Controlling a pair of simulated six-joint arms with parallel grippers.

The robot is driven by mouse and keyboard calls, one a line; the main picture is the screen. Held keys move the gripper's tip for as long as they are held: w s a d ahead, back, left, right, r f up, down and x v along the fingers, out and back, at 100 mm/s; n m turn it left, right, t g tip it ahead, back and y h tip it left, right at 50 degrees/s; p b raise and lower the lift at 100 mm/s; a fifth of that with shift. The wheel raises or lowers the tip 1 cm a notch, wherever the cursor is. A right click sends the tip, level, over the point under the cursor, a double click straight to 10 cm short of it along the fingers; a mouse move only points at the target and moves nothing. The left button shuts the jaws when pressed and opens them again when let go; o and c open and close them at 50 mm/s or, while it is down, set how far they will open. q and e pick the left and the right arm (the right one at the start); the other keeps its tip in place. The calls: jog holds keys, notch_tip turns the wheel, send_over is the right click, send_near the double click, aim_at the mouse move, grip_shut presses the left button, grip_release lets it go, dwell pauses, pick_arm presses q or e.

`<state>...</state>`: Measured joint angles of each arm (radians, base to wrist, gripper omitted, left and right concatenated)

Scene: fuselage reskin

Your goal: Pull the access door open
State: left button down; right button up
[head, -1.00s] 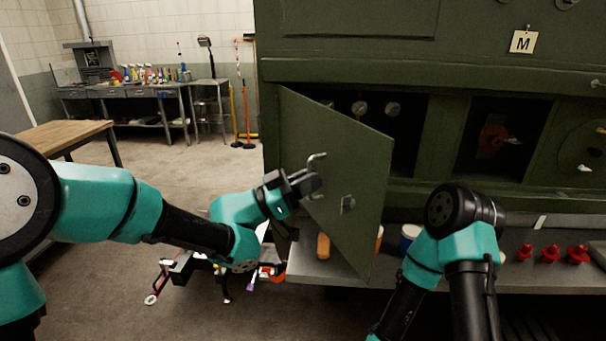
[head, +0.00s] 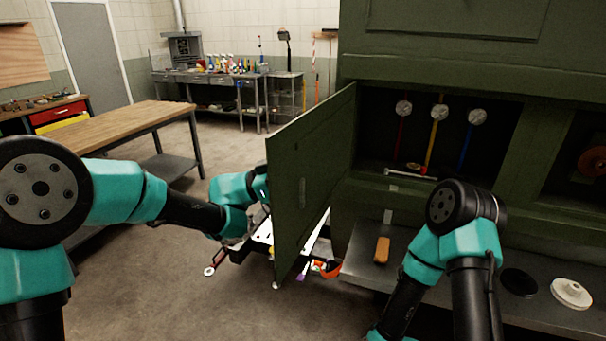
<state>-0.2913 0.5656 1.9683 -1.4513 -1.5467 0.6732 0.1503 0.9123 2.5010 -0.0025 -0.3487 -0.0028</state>
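The green access door (head: 312,185) stands wide open, swung out from the green fuselage panel on its right-hand edge. Behind it the compartment (head: 480,150) shows gauges (head: 440,112) on red, yellow and blue stems. My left arm reaches in from the left, and its gripper is hidden behind the door, so I cannot see its fingers or whether it touches the door. My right arm stands folded in front of the shelf at the lower right; its gripper is out of view.
A grey shelf (head: 440,255) below the opening holds an orange-brown block (head: 382,250), a black disc (head: 519,282) and a white round part (head: 571,293). A low cart with tools (head: 262,235) stands behind the door. A wooden table (head: 120,130) is at left, with open floor between.

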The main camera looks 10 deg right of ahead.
pick_arm(q)
jog(key=shift+w+a, duration=0.1)
jog(key=shift+a, duration=0.05)
jog(key=c, duration=1.2)
grip_release()
jog(key=v, duration=1.7)
jog(key=shift+a+f, duration=0.15)
